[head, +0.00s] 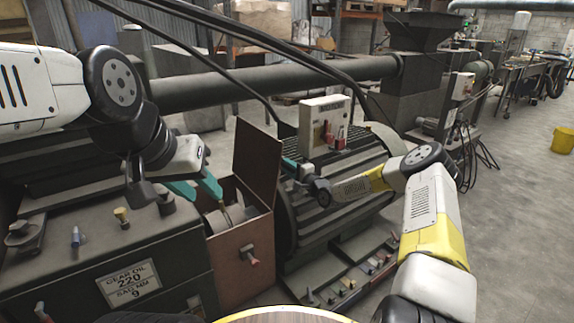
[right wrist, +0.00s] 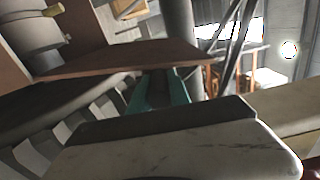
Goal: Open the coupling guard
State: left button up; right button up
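The coupling guard is a brown box (head: 232,262) with a red-handled latch (head: 253,262) on its front. Its lid (head: 257,160) stands up, raised, and the grey coupling (head: 236,214) shows inside. My left gripper (head: 204,196) is at the left side of the opening, its teal fingers apart and nothing seen between them. My right gripper (head: 288,164) is by the right edge of the raised lid. In the right wrist view its teal fingers (right wrist: 159,88) have a gap between them and point at the lid (right wrist: 120,60); whether they touch it is unclear.
The ribbed motor (head: 330,195) with a switch box (head: 324,122) on top stands right of the guard. The gear oil housing (head: 100,250) is to the left. A long dark pipe (head: 270,82) runs behind.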

jog(key=o, duration=0.3)
jog(key=shift+d, duration=0.1)
jog(key=shift+o, duration=0.2)
jog(key=shift+s, duration=0.1)
jog(key=v, duration=0.7)
jog(key=shift+s, duration=0.25)
jog(key=shift+d, duration=0.1)
